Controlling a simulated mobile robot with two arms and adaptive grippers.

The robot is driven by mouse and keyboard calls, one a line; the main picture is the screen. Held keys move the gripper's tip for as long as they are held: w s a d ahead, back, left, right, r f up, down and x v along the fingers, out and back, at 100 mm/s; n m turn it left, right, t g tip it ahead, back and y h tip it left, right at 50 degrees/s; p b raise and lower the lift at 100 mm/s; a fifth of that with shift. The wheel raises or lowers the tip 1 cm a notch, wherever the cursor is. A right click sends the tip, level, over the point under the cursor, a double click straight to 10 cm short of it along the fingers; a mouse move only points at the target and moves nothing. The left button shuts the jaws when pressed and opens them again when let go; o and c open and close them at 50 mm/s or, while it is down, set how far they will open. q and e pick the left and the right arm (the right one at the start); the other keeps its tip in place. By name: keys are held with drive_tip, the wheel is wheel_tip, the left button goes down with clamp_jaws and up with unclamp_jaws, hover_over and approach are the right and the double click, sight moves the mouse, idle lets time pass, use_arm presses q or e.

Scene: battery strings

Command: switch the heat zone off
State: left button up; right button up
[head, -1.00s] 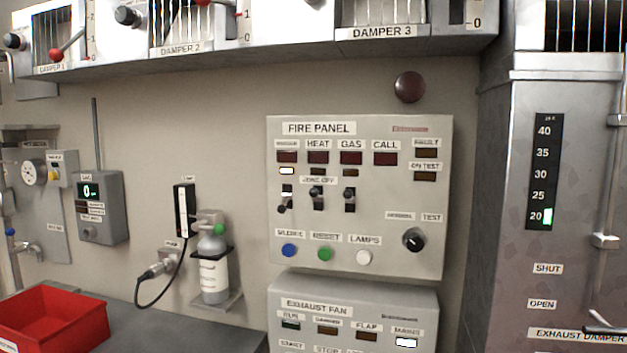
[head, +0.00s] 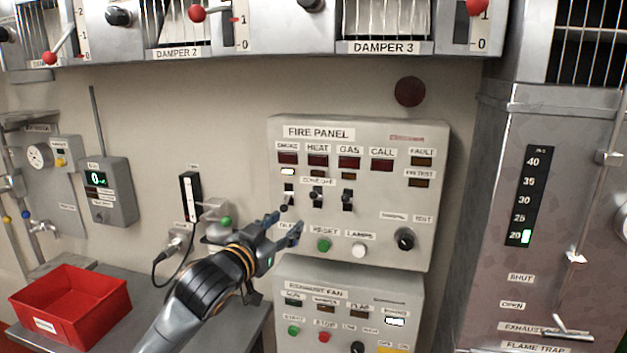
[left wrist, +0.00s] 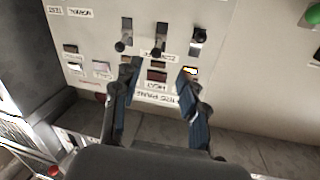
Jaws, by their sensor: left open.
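The grey fire panel (head: 390,210) is on the wall with three zone-off switches in a row. The heat switch (head: 316,196) is the middle one, its lever up; in the left wrist view, upside down, it is the middle switch (left wrist: 159,42). The smoke switch (head: 287,199) has its lever down and a lit lamp (head: 288,171) above it. The gas switch (head: 347,199) has its lever up. My left gripper (head: 285,225) is open and empty, in front of the panel's lower left, below the smoke switch. Its fingers (left wrist: 157,85) show in the wrist view. My right gripper is not in view.
The exhaust fan panel (head: 410,300) is directly below. A red bin (head: 70,318) sits on the counter at left. Damper housings (head: 390,47) overhang above. The blue button is hidden behind my gripper.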

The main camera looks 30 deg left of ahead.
sight(312, 195)
use_arm(q)
drive_tip(key=w+p, duration=0.1)
drive_tip(key=w, duration=0.3)
drive_tip(key=w+r+p, duration=0.1)
drive_tip(key=w+p, duration=0.1)
drive_tip(key=w, duration=0.1)
drive_tip(key=w+r+p, duration=0.1)
drive_tip(key=w+p, duration=0.1)
drive_tip(key=w, duration=0.2)
drive_tip(key=shift+w, duration=0.35)
drive_tip(key=shift+w+f+p, duration=0.15)
drive_tip(key=shift+w+p, duration=0.35)
drive_tip(key=shift+w, duration=0.35)
clamp_jaws()
